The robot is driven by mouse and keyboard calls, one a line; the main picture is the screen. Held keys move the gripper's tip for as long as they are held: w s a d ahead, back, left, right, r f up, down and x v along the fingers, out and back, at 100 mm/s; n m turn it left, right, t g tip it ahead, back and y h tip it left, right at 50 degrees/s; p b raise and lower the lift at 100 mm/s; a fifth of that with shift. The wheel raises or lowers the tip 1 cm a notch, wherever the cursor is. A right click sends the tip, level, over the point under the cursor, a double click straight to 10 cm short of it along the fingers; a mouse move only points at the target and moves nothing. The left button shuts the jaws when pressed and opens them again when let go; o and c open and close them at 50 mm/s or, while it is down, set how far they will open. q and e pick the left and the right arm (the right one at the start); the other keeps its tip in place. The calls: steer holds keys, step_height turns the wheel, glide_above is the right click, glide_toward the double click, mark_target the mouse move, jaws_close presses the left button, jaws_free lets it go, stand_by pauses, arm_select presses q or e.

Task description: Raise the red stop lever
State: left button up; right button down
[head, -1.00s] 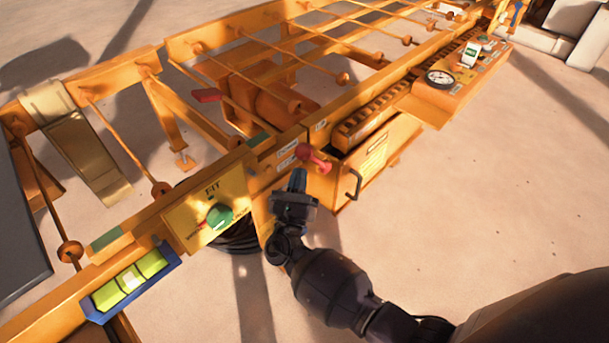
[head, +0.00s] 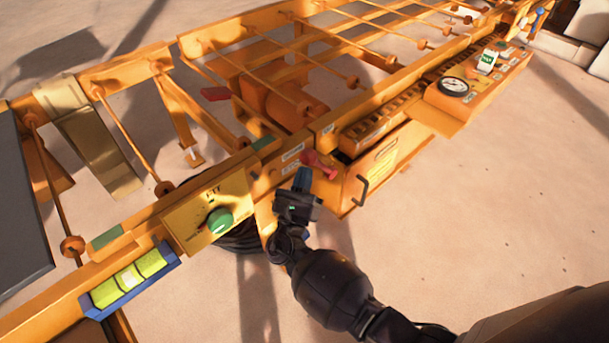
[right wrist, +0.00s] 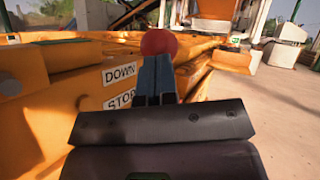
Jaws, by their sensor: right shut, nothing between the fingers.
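The red stop lever (head: 320,164) sticks out from the side of the orange frame, beside the front end of the orange box. Its round red knob also shows in the right wrist view (right wrist: 159,42), just beyond my fingertips. My right gripper (head: 303,179) is shut and empty, with its blue fingers right below the knob. In the right wrist view the fingers (right wrist: 154,70) overlap the knob's lower edge; I cannot tell whether they touch it. The lever's shaft is hidden there. My left gripper is not in view.
White labels reading DOWN (right wrist: 119,73) and STOP (right wrist: 119,100) are on the frame's side. A box handle (head: 361,190) juts out right of the lever. A green knob (head: 220,220) sits on a yellow panel to the left. Open floor (head: 450,230) lies to the right.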

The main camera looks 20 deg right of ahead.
mark_target(311, 158)
steer(key=r+p, duration=0.1)
steer(key=d+r+m+g+p, duration=0.1)
steer(key=w+d+r+g+p, duration=0.1)
steer(key=shift+r+m, duration=0.2)
steer(key=shift+m, duration=0.2)
steer(key=shift+w+d+r+m+g+p, duration=0.15)
steer(key=shift+d+r+m+g+p, duration=0.2)
steer(key=shift+r+p, duration=0.25)
arm_select(q)
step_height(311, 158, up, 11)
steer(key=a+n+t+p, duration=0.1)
steer(key=p, duration=1)
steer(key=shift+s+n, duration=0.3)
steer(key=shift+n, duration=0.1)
arm_select(e)
steer(key=w+d+m+g+y, duration=0.2)
steer(key=d+g+y, duration=0.1)
steer(key=d, duration=0.4)
steer(key=w+d+m+g+y, duration=0.2)
steer(key=d+g+y, duration=0.1)
steer(key=d, duration=0.4)
steer(key=shift+w+y, duration=0.35)
steer(key=shift+y, duration=0.15)
steer(key=shift+d+r, duration=0.15)
steer(key=shift+d, duration=0.15)
